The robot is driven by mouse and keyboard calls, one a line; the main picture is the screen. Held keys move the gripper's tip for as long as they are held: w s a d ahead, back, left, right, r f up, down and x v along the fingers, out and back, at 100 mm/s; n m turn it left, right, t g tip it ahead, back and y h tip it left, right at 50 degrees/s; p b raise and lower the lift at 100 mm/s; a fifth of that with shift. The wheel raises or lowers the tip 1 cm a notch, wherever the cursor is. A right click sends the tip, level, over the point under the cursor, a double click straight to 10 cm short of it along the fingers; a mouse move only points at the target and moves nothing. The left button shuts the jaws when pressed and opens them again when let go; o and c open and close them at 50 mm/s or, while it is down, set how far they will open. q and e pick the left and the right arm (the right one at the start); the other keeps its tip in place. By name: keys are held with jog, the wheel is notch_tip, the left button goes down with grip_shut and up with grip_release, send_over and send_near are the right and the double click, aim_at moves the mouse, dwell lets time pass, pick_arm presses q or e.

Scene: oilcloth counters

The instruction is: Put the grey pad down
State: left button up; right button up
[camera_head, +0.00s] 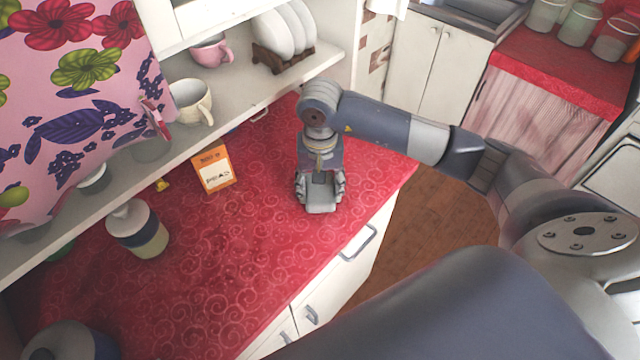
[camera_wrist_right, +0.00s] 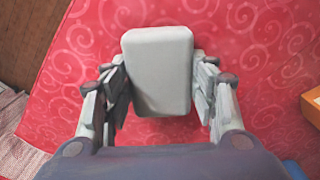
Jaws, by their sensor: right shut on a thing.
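The grey pad (camera_wrist_right: 160,70) is a light grey block with rounded corners. In the right wrist view it sits between the two fingers of my right gripper (camera_wrist_right: 162,95), which is shut on it. In the head view my right gripper (camera_head: 320,190) points down over the red patterned counter (camera_head: 260,240), and the pad (camera_head: 321,200) shows at its fingertips. The pad is at or just above the counter; I cannot tell whether it touches. My left gripper is not in view.
An orange and white box (camera_head: 214,168) stands left of my right gripper. A lidded jar (camera_head: 138,230) stands further left. A shelf (camera_head: 235,95) with cups and plates overhangs the back. The counter's front edge lies to the right, with open red cloth around the gripper.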

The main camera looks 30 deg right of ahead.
aim_at(320, 187)
jog(key=shift+f, duration=0.15)
jog(key=o, duration=1)
jog(key=shift+c, duration=0.2)
jog(key=shift+r, duration=0.25)
notch_tip(320, 187, up, 12)
jog(key=b, duration=0.3)
jog(key=shift+s+f, duration=0.1)
jog(key=shift+f, duration=0.05)
